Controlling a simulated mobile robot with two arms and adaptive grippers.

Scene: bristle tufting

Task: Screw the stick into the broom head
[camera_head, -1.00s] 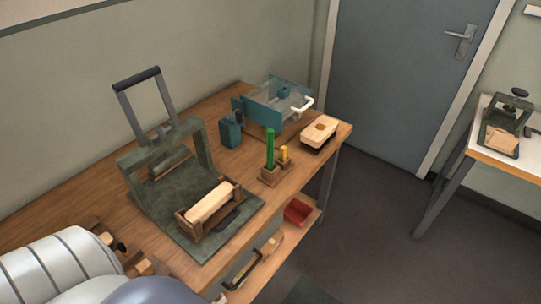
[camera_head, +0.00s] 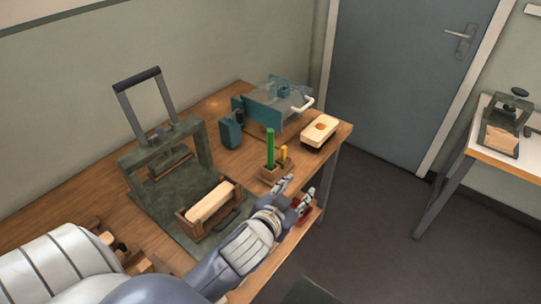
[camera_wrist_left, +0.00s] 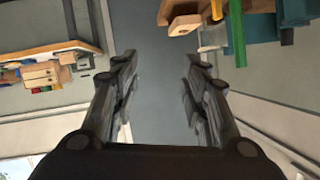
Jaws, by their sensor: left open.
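A pale wooden block with a dark hole in its top (camera_head: 320,131), which looks like the broom head, lies near the bench's far right corner. A green stick (camera_head: 270,148) stands upright in a small wooden holder beside a shorter yellow piece; I cannot tell if it is the task's stick. The green stick also shows at the upper right of the left wrist view (camera_wrist_left: 236,32). My left gripper (camera_head: 298,187) is open and empty near the bench's front edge, in front of the holder. In the left wrist view its fingers (camera_wrist_left: 160,60) are apart. My right gripper is not in view.
A dark press frame (camera_head: 188,134) with a wooden block in a cradle (camera_head: 212,203) stands mid-bench. A teal fixture (camera_head: 264,112) with a white handle is behind the holder. A red bin (camera_head: 304,206) sits below, partly hidden. A second table (camera_head: 500,160) is at right.

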